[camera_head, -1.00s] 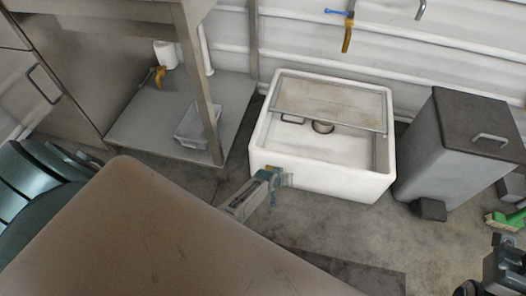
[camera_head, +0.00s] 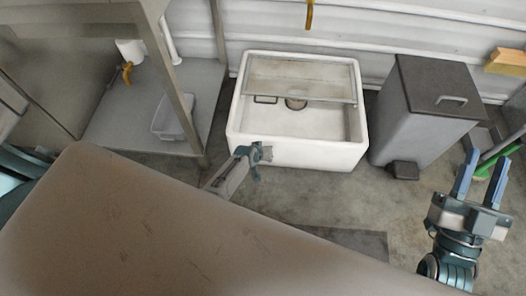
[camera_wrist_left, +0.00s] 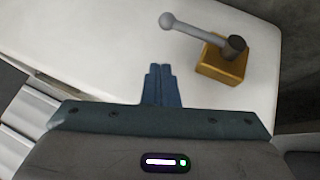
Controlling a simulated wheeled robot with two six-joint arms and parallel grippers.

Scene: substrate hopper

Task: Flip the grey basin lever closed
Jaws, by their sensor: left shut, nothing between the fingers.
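The white basin (camera_head: 300,152) stands on the floor in the head view. In the left wrist view, its white surface (camera_wrist_left: 100,35) carries a brass valve block (camera_wrist_left: 222,64) with a grey lever (camera_wrist_left: 198,29). The lever has a round end and points left from a dark pivot. My left gripper (camera_wrist_left: 160,68) is shut and empty, its tips below the lever's round end, with a visible gap in the picture. In the head view, it is by the basin's front wall, and I cannot make out the lever there. My right gripper (camera_head: 486,165) is open and empty at the right.
A grey pedal bin (camera_head: 415,125) with a dark lid stands right of the basin. A steel frame with a low shelf (camera_head: 118,122) holding a clear tub (camera_head: 172,118) is on the left. A green brush (camera_head: 485,168) lies behind my right gripper. Concrete floor is open before the bin.

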